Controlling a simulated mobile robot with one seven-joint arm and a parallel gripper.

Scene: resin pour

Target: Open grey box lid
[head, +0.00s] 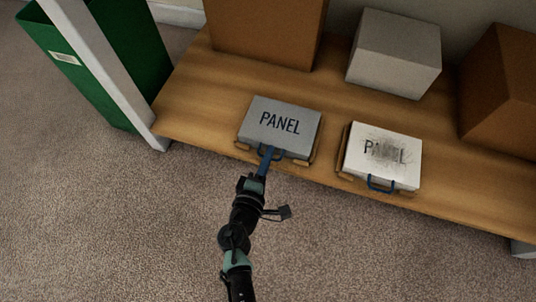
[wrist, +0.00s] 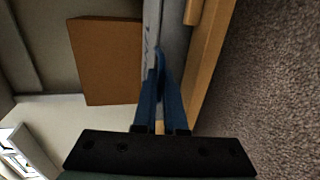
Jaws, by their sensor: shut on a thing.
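The grey box (head: 281,117) with a flat lid marked "PANEL" sits near the front edge of the wooden shelf in the head view. Its lid looks closed. My gripper (head: 267,160) is at the box's front edge, its blue fingers pointing at it. In the wrist view the blue fingers (wrist: 162,85) come together at the grey box's edge (wrist: 175,40). They are shut on a blue part that looks like the box's handle, mostly hidden by the fingers. The grey box stands in a low wooden frame.
A white box (head: 383,158) with a smudged "PANEL" label and a blue handle stands to the right. Brown cartons (head: 262,32) and a plain grey box (head: 395,52) stand behind. A white post (head: 100,70) and a green bin (head: 62,60) are at left. Carpet in front is clear.

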